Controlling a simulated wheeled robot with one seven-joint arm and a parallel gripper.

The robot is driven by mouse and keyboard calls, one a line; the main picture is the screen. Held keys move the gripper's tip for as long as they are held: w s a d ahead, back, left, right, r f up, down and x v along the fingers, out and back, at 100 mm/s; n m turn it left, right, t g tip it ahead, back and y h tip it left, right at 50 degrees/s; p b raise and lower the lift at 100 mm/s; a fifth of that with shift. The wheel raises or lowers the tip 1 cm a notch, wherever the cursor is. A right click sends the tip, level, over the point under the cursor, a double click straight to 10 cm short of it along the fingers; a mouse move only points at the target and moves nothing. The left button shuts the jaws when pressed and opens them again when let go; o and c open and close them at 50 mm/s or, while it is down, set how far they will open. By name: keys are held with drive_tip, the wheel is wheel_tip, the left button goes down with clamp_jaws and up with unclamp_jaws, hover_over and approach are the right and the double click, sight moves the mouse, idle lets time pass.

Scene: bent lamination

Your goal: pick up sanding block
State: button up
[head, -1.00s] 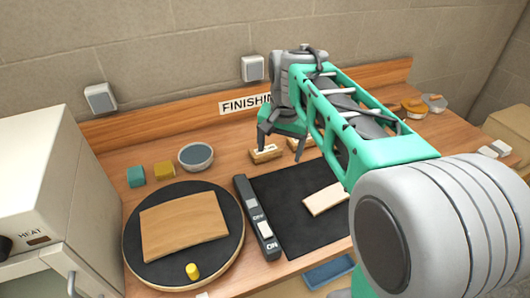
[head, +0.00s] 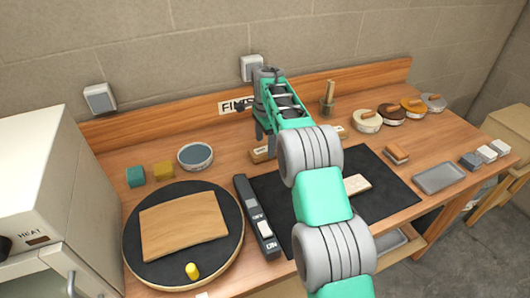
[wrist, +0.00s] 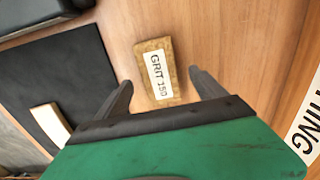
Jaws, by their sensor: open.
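A small tan block with a white "GRIT 150" label (wrist: 154,72) lies on the wooden bench top in the wrist view. My gripper (wrist: 158,79) is open over it, one finger on each side, with gaps between fingers and block. I cannot tell how far above the bench the fingertips are. In the head view a labelled block (head: 260,155) shows beside my gripper (head: 265,140), partly hidden by it. A second light block (head: 341,131) shows to the right, partly hidden behind my arm.
A black mat (head: 385,185) with a pale wood piece (head: 357,184) lies right of a dark switch bar (head: 258,222). A round turntable (head: 140,262) holds a bent wood sheet (head: 184,226). A bowl (head: 195,155) stands left of my gripper. A grey tray (head: 440,177) is at right.

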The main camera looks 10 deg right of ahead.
sight(265, 149)
wheel_tip(265, 149, down, 3)
drive_tip(key=shift+f, duration=0.15)
drive_tip(key=c, duration=1.5)
drive_tip(key=shift+r, duration=0.3)
wheel_tip(265, 149, up, 2)
drive_tip(key=shift+r+b, duration=0.25)
drive_tip(key=shift+b, duration=0.25)
drive_tip(key=s+d+r+b, duration=0.1)
drive_tip(key=s+d+r, duration=0.1)
drive_tip(key=s+r, duration=0.1)
drive_tip(key=s+d+r+b, duration=0.1)
drive_tip(key=s+r, duration=0.2)
drive_tip(key=s, duration=0.2)
drive_tip(key=s+d+r+b, duration=0.2)
drive_tip(key=s+r, duration=0.2)
drive_tip(key=shift+s+d, duration=0.35)
drive_tip(key=shift+s, duration=0.05)
